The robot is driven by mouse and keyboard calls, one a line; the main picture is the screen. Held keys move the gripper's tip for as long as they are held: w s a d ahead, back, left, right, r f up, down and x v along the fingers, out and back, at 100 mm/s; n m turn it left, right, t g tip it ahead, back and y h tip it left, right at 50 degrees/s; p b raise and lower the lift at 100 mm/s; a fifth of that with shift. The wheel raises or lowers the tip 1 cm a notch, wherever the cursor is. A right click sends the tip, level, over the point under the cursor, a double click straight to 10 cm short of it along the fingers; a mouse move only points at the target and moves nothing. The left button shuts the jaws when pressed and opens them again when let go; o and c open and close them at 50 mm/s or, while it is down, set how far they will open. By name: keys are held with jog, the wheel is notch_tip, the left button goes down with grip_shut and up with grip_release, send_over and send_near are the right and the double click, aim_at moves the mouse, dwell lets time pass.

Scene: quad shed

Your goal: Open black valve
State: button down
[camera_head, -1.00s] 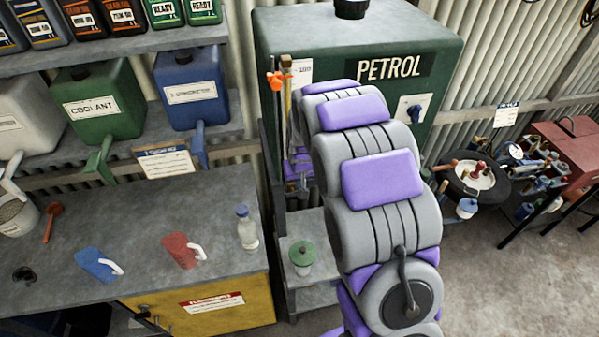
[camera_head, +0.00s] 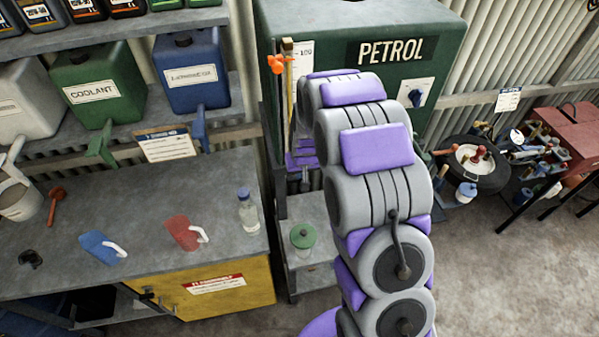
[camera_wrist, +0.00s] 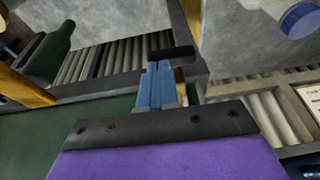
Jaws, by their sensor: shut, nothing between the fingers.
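My gripper (camera_wrist: 157,70) shows in the wrist view as two blue fingers pressed together, shut and empty. A short black bar (camera_wrist: 172,53), which may be the black valve's handle, lies just beyond the fingertips. I cannot tell whether they touch. In the head view my purple gripper (camera_head: 303,158) hangs in front of the green petrol tank (camera_head: 440,40), partly behind my arm. No black valve shows clearly there; my arm covers the tank's lower front.
A jar with a green lid (camera_head: 303,237) stands on a low stand.

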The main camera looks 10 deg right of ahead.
jog(key=shift+f, duration=0.1)
jog(key=y+b, duration=0.1)
jog(key=b, duration=0.1)
jog(key=d+y+b, duration=0.1)
jog(key=b, duration=0.1)
jog(key=shift+d+f+y, duration=0.15)
jog(key=shift+f+y, duration=0.15)
jog(key=shift+y, duration=0.1)
jog(key=shift+d, duration=0.1)
jog(key=shift+f+b, duration=0.15)
jog(key=shift+b, duration=0.3)
jog(key=f+b, duration=0.1)
jog(key=b, duration=0.1)
jog(key=d+f+b, duration=0.1)
jog(key=b, duration=0.1)
jog(key=f+b, duration=0.1)
jog(key=b, duration=0.1)
jog(key=shift+d+f+b, duration=0.2)
jog(key=shift+d+b, duration=0.05)
jog(key=shift+b, duration=0.15)
jog(key=shift+a, duration=0.1)
dwell(0.9)
